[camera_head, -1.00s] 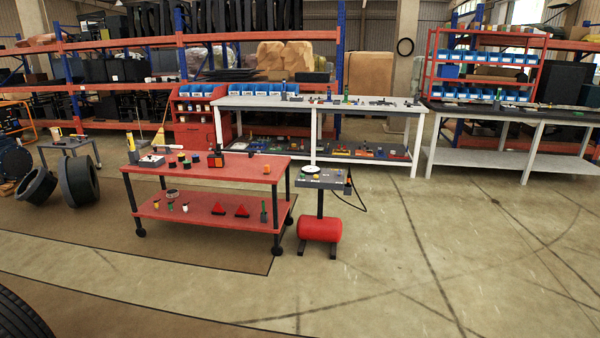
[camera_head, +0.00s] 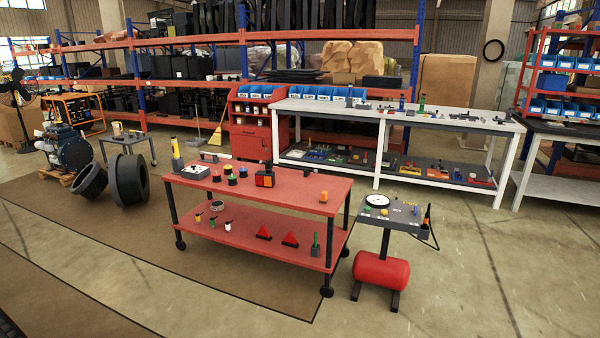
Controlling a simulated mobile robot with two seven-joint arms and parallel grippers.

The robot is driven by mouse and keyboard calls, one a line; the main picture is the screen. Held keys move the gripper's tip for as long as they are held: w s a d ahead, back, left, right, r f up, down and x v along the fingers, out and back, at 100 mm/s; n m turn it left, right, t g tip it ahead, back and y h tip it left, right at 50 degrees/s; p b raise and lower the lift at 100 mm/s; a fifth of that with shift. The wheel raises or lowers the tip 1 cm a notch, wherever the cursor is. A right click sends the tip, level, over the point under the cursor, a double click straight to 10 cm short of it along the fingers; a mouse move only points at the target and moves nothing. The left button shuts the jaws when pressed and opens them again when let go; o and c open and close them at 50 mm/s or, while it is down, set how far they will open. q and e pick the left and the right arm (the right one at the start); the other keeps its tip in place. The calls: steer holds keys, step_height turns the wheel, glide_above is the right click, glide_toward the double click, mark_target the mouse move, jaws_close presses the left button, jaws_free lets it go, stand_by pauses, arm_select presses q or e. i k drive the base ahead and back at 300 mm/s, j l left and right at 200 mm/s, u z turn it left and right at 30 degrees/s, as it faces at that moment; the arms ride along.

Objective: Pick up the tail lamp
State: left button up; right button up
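A small dark block with red and orange faces (camera_head: 264,180), which looks like the tail lamp, stands on the top shelf of the red cart (camera_head: 300,187), near its back edge. It is small in the picture, so its details are hard to tell. A small orange piece (camera_head: 323,197) stands near the right end of the same top. Neither of my grippers shows in the head view.
The cart's lower shelf holds two red triangles (camera_head: 263,233) and small containers. A gauge stand with a red tank (camera_head: 381,269) is right of the cart. A white workbench (camera_head: 400,115) stands behind. The floor in front is free.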

mark_target(266, 178)
steer(key=i+u, duration=0.2)
steer(key=i, duration=0.45)
steer(key=i+l+u, duration=0.15)
steer(key=i, duration=0.5)
steer(key=i+j+u, duration=0.1)
steer(key=i+u, duration=0.2)
steer(key=i, duration=0.3)
steer(key=i+u, duration=0.35)
steer(key=i, duration=0.3)
steer(key=i+j, duration=0.1)
steer(key=i, duration=0.6)
